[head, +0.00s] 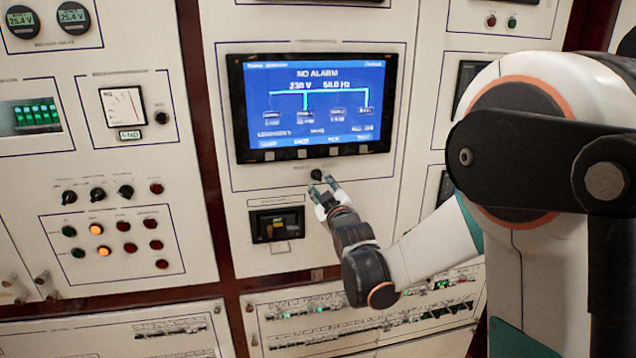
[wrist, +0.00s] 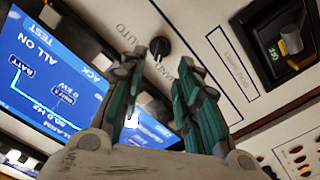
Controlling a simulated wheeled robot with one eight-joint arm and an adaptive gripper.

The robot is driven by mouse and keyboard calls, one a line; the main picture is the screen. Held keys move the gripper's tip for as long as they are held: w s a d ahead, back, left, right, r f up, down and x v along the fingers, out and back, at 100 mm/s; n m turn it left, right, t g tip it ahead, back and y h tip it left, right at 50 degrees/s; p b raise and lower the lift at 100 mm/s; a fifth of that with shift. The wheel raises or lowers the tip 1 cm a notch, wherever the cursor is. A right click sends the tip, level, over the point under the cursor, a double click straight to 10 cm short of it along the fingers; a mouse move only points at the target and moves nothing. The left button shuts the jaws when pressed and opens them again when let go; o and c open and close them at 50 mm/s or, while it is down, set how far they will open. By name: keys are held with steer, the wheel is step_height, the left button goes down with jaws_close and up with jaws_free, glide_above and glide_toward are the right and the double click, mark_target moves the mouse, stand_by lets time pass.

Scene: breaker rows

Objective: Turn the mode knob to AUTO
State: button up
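The mode knob (head: 316,175) is a small black knob on the pale panel below the blue screen. In the wrist view the knob (wrist: 159,47) sits between the printed words AUTO (wrist: 128,33) and MAN, the second partly covered by a finger. A small pale mark shows on the knob, but its exact pointing is hard to read. My gripper (head: 323,189) is just below the knob in the head view. In the wrist view my gripper (wrist: 162,72) has its teal fingers spread apart and empty, with the knob showing beyond the gap between them. Contact cannot be told.
The blue screen (head: 313,107) reading NO ALARM sits right above the knob. A small black-framed unit (head: 277,225) is below left. Other black knobs (head: 97,194) and lit buttons are on the left panel. Breaker rows (head: 315,307) run below.

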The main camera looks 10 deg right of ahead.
mark_target(317, 176)
steer(key=w, duration=0.6)
steer(key=shift+w, duration=0.35)
jaws_close()
